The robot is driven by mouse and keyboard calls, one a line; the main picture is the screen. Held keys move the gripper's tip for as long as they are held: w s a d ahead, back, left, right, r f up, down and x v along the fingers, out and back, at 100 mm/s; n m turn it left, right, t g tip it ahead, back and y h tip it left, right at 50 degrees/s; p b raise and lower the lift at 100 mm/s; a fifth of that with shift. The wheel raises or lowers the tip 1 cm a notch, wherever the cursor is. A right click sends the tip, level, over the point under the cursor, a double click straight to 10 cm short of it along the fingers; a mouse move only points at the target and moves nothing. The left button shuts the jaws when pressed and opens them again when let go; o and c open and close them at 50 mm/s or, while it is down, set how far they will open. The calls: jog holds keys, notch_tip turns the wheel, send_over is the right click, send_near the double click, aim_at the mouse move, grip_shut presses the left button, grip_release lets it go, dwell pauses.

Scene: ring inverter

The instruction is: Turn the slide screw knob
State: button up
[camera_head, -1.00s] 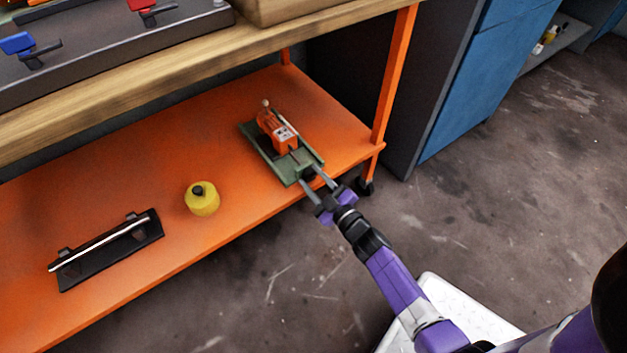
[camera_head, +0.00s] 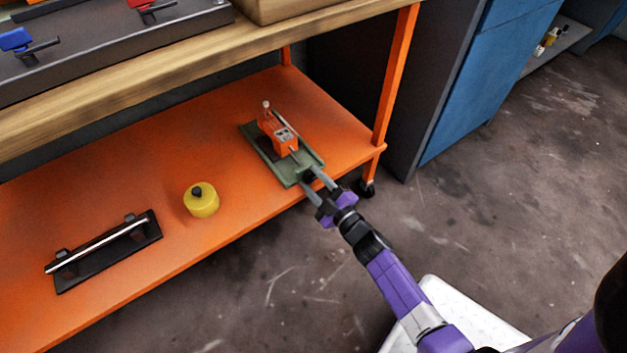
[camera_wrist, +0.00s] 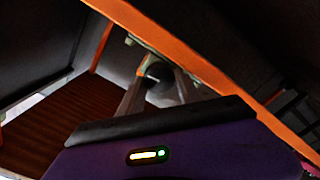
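The ring inverter device (camera_head: 280,137) stands on the orange lower shelf: an orange and white block on a flat green base. A dark round knob (camera_head: 307,174) is at its near end. In the wrist view the knob (camera_wrist: 160,80) shows end-on, with a pale spot. My gripper (camera_head: 310,178) reaches in from the lower right, its two grey fingers on either side of the knob. In the wrist view the fingers (camera_wrist: 158,90) flank the knob closely. Whether they press on it is too dark and small to tell.
A yellow round container (camera_head: 201,200) and a black rack with a metal rod (camera_head: 105,250) are on the orange shelf (camera_head: 150,160) to the left. An orange table leg (camera_head: 392,85) rises right of the device. The wooden top (camera_head: 130,80) overhangs the shelf. Floor at right is open.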

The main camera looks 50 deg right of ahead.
jog(key=o, duration=0.3)
jog(key=shift+o, duration=0.2)
